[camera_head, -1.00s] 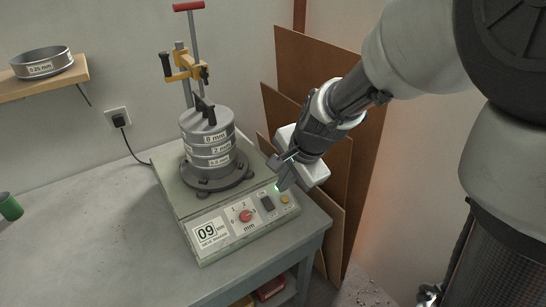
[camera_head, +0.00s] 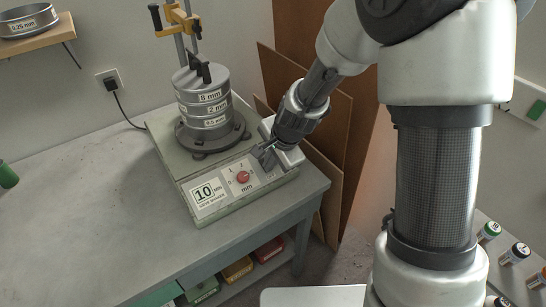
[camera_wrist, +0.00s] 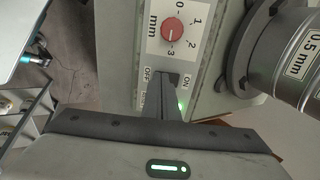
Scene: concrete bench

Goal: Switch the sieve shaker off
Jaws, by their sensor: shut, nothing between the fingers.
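The sieve shaker (camera_head: 165,160) is a grey-green box on the bench, with a stack of sieves (camera_head: 205,105) on it. Its panel has a red knob (camera_head: 243,177), also seen in the wrist view (camera_wrist: 172,32), and a display reading 10 (camera_head: 205,192). My gripper (camera_head: 266,156) is shut and empty at the panel's right end. In the wrist view its fingertips (camera_wrist: 172,80) lie between the OFF and ON labels and cover the switch; I cannot tell whether they touch it. A green light (camera_wrist: 181,104) glows beside the fingers. The orange button is hidden.
A clamp column (camera_head: 184,35) rises behind the sieves. A wall shelf (camera_head: 38,40) with a loose sieve is at far left, and a green cup (camera_head: 7,175) is below. The bench (camera_head: 90,210) left of the shaker is clear. Brown boards (camera_head: 312,110) lean at right.

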